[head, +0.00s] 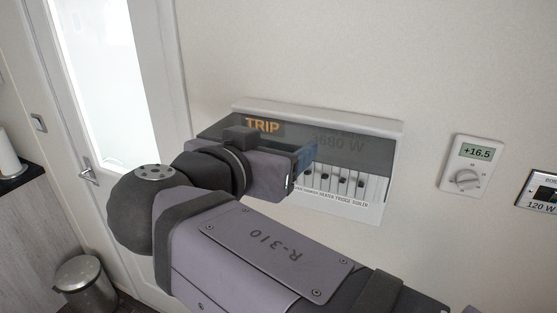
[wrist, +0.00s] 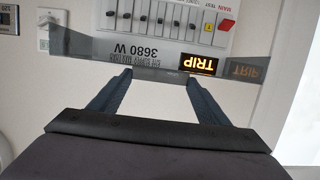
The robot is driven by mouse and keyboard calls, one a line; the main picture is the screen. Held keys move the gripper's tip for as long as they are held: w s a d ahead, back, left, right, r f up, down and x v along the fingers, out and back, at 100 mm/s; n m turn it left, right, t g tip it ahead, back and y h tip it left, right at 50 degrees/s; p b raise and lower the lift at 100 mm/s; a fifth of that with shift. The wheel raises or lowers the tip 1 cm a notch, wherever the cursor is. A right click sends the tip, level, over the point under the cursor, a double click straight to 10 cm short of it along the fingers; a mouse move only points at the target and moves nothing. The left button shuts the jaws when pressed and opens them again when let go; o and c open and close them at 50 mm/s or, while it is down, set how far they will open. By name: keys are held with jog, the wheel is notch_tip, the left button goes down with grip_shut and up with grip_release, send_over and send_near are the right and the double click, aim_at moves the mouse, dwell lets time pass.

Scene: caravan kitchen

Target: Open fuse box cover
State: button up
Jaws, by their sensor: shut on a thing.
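The fuse box (head: 398,125) is a white wall unit with a smoky see-through cover (head: 365,152). The cover appears tilted out from the box, with its lower edge away from the breakers (head: 345,181), which show bare below it. In the wrist view the picture is upside down and the cover (wrist: 90,57) is a thin grey slanting strip. My gripper (head: 308,155) is at the cover's lower part; its two fingers also show in the wrist view (wrist: 158,76). The fingers stand apart, shut on the cover's edge. The exact contact is partly hidden.
An orange TRIP display (wrist: 198,63) is lit beside the 3680 W label. A thermostat (head: 470,165) and a 120 W panel (head: 541,193) are on the wall to the right. A door (head: 112,90) and a bin (head: 84,285) are at left. The wall above the box is clear.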

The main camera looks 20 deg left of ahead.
jog(key=b, duration=0.1)
jog(key=f+b, duration=0.1)
jog(key=b, duration=0.1)
jog(key=shift+s+f+t, duration=0.15)
jog(key=shift+s+t, duration=0.1)
jog(key=shift+t, duration=0.15)
jog(key=shift+b, duration=0.3)
jog(key=o, duration=1.5)
